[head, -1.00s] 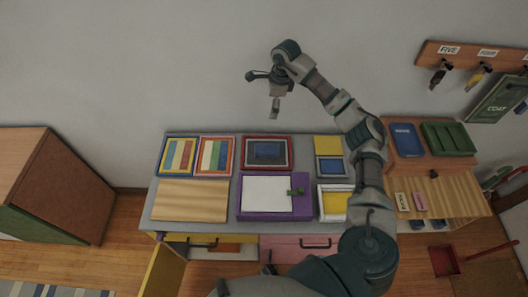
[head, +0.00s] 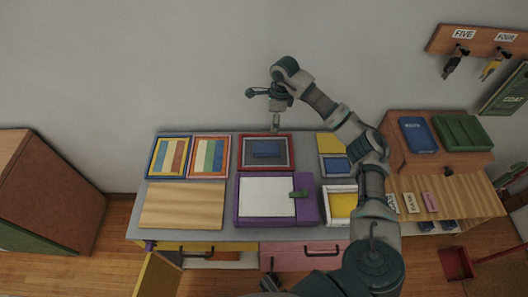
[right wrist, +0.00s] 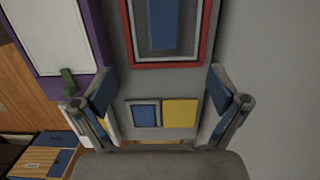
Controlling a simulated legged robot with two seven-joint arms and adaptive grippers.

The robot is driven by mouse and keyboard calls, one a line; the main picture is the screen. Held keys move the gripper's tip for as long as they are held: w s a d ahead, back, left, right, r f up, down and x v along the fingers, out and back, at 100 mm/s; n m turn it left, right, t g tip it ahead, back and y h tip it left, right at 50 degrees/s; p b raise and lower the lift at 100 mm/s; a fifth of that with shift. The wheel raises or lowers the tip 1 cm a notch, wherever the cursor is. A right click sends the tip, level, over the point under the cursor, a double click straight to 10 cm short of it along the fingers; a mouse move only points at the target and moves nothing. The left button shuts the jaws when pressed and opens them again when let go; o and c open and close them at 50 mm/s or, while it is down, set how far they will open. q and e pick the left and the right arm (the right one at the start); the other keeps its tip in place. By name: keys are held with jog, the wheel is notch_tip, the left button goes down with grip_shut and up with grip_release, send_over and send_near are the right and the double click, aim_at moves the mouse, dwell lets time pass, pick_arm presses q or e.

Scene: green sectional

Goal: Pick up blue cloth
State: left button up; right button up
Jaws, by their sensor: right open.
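The blue cloth (head: 266,149) lies as a small blue rectangle inside a red-framed grey tray (head: 243,155) at the back middle of the table. In the right wrist view the cloth (right wrist: 163,22) shows at the top, inside the red frame (right wrist: 160,65). My right gripper (head: 275,127) hangs above the tray's back edge in the head view, with nothing in it. In the right wrist view the right gripper (right wrist: 162,88) has its two fingers spread wide, apart from the cloth.
A purple-framed white board (head: 240,215) with a green clip lies in front of the tray. Striped frames (head: 190,157) and a wooden board (head: 183,205) are at left. Blue and yellow panels (head: 331,143) lie at right.

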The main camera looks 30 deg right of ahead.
notch_tip(320, 180, down, 5)
jog(key=b, duration=0.1)
send_over(266, 148)
jog(key=s, duration=0.1)
notch_tip(266, 148, down, 7)
jog(key=shift+r, duration=0.1)
jog(key=f, duration=0.3)
jog(key=w+d+f, duration=0.1)
jog(key=f, duration=0.1)
jog(key=shift+b, duration=0.3)
jog(key=shift+a+f, duration=0.15)
jog(key=shift+f, duration=0.25)
jog(key=shift+a+r, duration=0.15)
jog(key=shift+a, duration=0.15)
jog(key=shift+c, duration=1.2)
jog(key=c, duration=0.8)
pick_arm(q)
jog(key=r, duration=0.4)
jog(key=shift+w+r, duration=0.3)
jog(key=shift+w, duration=0.05)
pick_arm(e)
jog(key=shift+c, duration=0.5)
